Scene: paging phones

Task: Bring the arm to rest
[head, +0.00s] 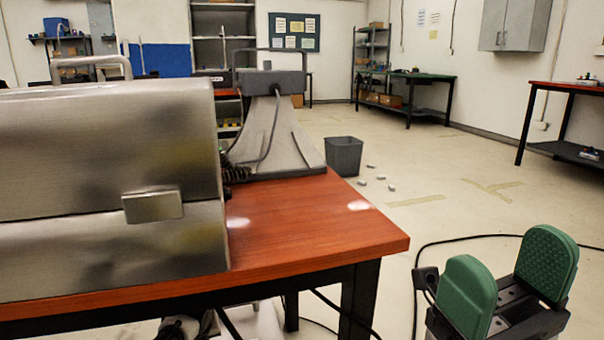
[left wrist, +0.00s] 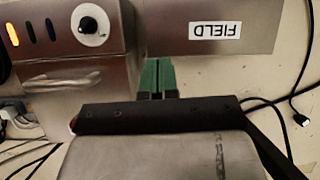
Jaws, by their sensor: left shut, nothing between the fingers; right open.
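My right gripper (head: 508,268) is at the lower right of the head view. Its two green-padded fingers stand upright and wide apart, with nothing between them. It is over the floor, to the right of the red-topped table (head: 330,215) and apart from it. My left gripper (left wrist: 158,78) shows in the left wrist view, its green fingers together and empty. A metal housing with a knob (left wrist: 91,27) and a metal panel with an upside-down FIELD label (left wrist: 215,30) lie beyond the fingertips. Whether the fingers touch them I cannot tell.
A large metal box (head: 110,190) fills the table's left side. A grey device with a handle (head: 272,130) stands at its back. A bin (head: 344,156) and small scraps lie on the floor behind. A black cable (head: 440,243) crosses the floor near my right gripper.

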